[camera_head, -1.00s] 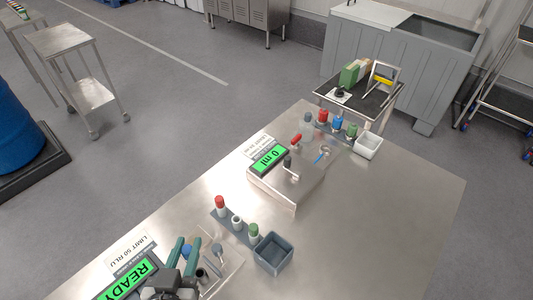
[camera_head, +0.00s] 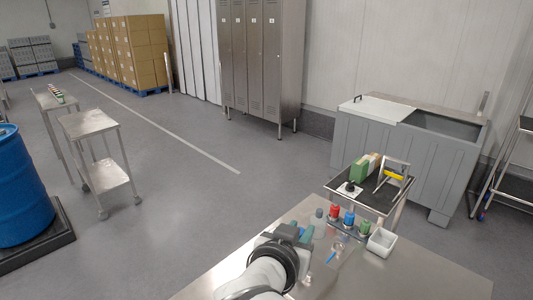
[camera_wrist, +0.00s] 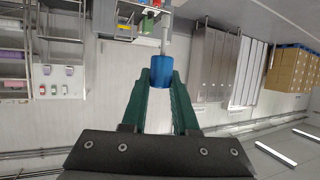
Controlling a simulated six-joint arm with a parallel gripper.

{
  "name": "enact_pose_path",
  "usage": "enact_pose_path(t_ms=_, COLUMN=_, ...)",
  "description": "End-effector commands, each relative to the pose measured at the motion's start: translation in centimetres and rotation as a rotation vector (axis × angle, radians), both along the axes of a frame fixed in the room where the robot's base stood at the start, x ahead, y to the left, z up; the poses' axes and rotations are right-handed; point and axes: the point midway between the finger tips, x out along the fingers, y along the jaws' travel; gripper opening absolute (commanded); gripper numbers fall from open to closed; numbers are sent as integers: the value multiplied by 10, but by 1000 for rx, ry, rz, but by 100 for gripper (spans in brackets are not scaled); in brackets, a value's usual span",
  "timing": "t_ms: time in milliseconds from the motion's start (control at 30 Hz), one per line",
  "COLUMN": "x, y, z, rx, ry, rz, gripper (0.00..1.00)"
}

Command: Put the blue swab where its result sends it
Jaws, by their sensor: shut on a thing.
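In the wrist view my gripper (camera_wrist: 160,85) is shut, its two green fingers closed on the blue swab (camera_wrist: 160,72). The swab's blue cap sits between the fingertips, and a pale thin shaft extends beyond it. In the head view my gripper (camera_head: 298,233) is at the lower middle, raised in front of the steel table (camera_head: 430,285); the swab is not clearly visible there. The result displays and the near part of the table are out of view or hidden by my arm.
At the table's far end stand red (camera_head: 333,214), blue (camera_head: 349,218) and green (camera_head: 365,228) capped items beside a white tray (camera_head: 381,242). A black-topped cart (camera_head: 372,197) stands behind. Lockers (camera_head: 252,60) and a grey bin (camera_head: 400,150) stand farther off. The table's right part is clear.

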Motion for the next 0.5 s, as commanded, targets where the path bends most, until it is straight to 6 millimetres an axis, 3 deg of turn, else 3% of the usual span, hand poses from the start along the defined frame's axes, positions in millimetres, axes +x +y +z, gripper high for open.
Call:
enact_pose_path(t_ms=267, x=-13, y=8, z=-70, rx=-8, ry=8, rz=-152, gripper=0)
enact_pose_path(t_ms=500, x=-53, y=19, z=-148, rx=-15, ry=8, rz=-303, gripper=0)
